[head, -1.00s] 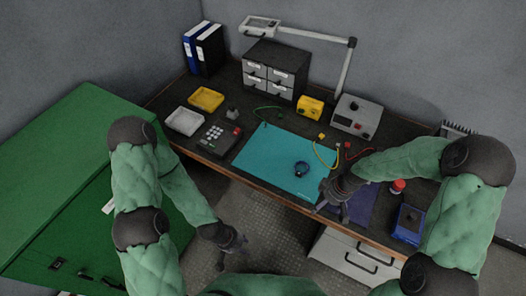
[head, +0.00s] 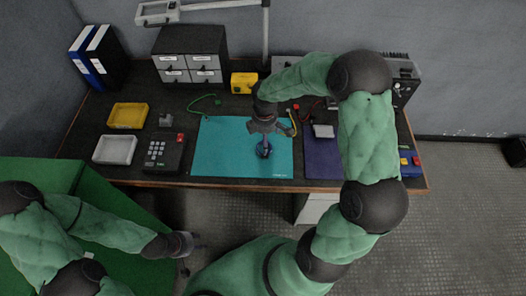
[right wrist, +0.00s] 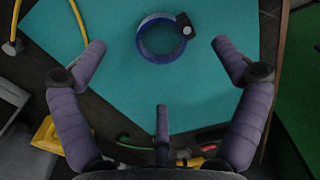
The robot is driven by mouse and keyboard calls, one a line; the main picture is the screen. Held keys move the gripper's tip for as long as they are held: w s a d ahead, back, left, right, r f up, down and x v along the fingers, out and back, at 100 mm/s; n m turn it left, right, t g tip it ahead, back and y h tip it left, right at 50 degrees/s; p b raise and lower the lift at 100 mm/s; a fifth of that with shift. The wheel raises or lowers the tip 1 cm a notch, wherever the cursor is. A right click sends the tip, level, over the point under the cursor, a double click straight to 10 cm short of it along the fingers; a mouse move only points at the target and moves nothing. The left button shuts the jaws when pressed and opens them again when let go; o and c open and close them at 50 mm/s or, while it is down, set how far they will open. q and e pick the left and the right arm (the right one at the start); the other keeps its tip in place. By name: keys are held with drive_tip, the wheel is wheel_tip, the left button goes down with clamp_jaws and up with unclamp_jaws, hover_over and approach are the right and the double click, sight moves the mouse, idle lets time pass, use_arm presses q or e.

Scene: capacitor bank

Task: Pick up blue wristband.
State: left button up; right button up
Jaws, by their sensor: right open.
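The blue wristband (head: 264,150) is a dark blue ring lying on the teal mat (head: 222,160) on the workbench. In the right wrist view the wristband (right wrist: 160,53) shows as a ring with a small black clasp at its right side. My right gripper (head: 268,138) is over the mat, just above the wristband, and partly covers it in the head view. In the right wrist view its fingers (right wrist: 160,60) are spread apart around the ring's place, with nothing between them touching it. My left gripper (head: 188,245) is empty, low in front of the bench and away from it; its finger opening is unclear.
A yellow tray (head: 128,115), a white tray (head: 115,149) and a keypad device (head: 163,152) stand left of the mat. A green cord (head: 205,103) lies behind it. A purple mat (head: 322,160) is to the right. Drawers (head: 190,55) stand at the back.

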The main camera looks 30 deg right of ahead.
drive_tip(key=shift+s+a+f+b, duration=0.15)
drive_tip(key=shift+f+b, duration=0.55)
drive_tip(key=shift+f, duration=0.7)
drive_tip(key=shift+s+f+b, duration=0.15)
drive_tip(key=shift+f+b, duration=0.5)
drive_tip(key=shift+f, duration=0.7)
drive_tip(key=shift+r, duration=0.1)
drive_tip(key=c, duration=1)
